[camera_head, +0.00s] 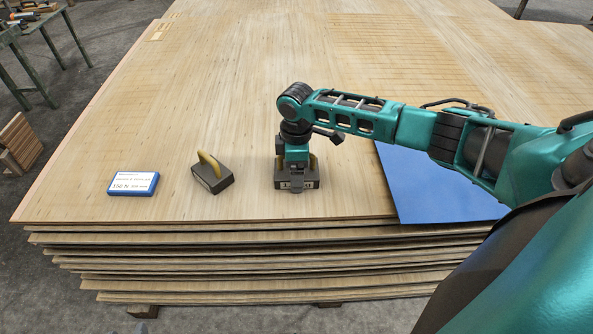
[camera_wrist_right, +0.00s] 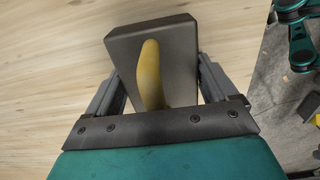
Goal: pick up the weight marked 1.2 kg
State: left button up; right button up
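A dark block weight with a yellow handle stands on the top veneer sheet under my right gripper (camera_head: 296,166). It is the dark weight (camera_head: 298,184) in the head view, and a marking on its front face is too small to read surely. In the right wrist view the same weight (camera_wrist_right: 182,62) shows its yellow handle (camera_wrist_right: 150,75) between the two fingers. The fingers are apart, with gaps to the handle on both sides, so the gripper is open. A second dark weight (camera_head: 212,180) with a yellow handle stands to the left, turned at an angle, its marking unreadable. My left gripper is out of view.
A blue-edged card (camera_head: 133,184) reading 150 N lies left of the weights. A blue sheet (camera_head: 430,185) lies to the right, under my right arm. The veneer stack (camera_head: 230,240) has its front edge close before the weights. The wood behind them is clear.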

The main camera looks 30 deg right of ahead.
jog(key=c, duration=1.3)
jog(key=shift+w+r, duration=0.1)
jog(key=shift+r, duration=0.05)
jog(key=shift+c, duration=0.6)
jog(key=shift+r, duration=0.1)
